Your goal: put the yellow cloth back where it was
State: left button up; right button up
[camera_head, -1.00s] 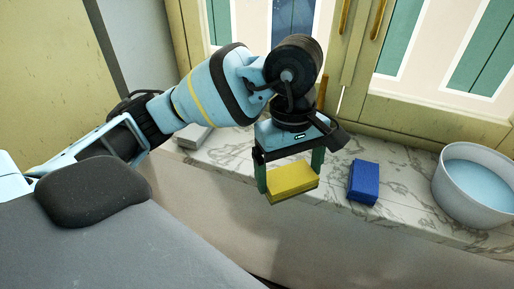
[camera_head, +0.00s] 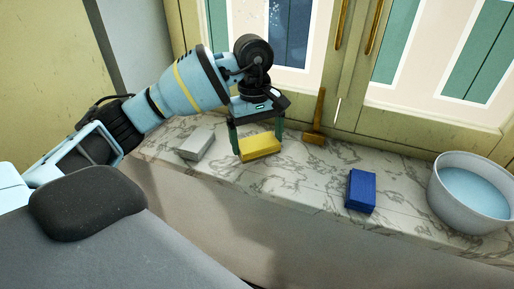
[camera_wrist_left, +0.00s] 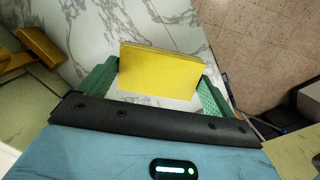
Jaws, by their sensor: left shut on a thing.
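The yellow cloth (camera_head: 260,146) is a folded, block-shaped piece between the fingers of my left gripper (camera_head: 257,143). The gripper is shut on it, one green finger at each end. In the left wrist view the cloth (camera_wrist_left: 160,70) sits between the green fingers (camera_wrist_left: 158,88), over the marble. In the head view the cloth is low over the marble counter (camera_head: 300,175), between a grey-white block and a wooden-handled brush. I cannot tell whether it touches the counter. My right gripper is not in view.
The grey-white block (camera_head: 196,144) lies to the left on the counter. The brush (camera_head: 315,128) stands by the cupboard doors. A blue block (camera_head: 361,190) and a white basin of water (camera_head: 471,192) are to the right. Bare marble lies between cloth and blue block.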

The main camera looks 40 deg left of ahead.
aim_at(257, 141)
pick_arm(q)
jog(key=shift+f+p, duration=0.3)
jog(key=shift+f, duration=1.45)
jog(key=shift+f, duration=0.1)
jog(key=o, duration=0.6)
jog(key=r, duration=0.8)
jog(key=a+r, duration=0.1)
jog(key=r, duration=0.3)
jog(key=shift+w+a+r, duration=0.1)
jog(key=shift+w, duration=0.25)
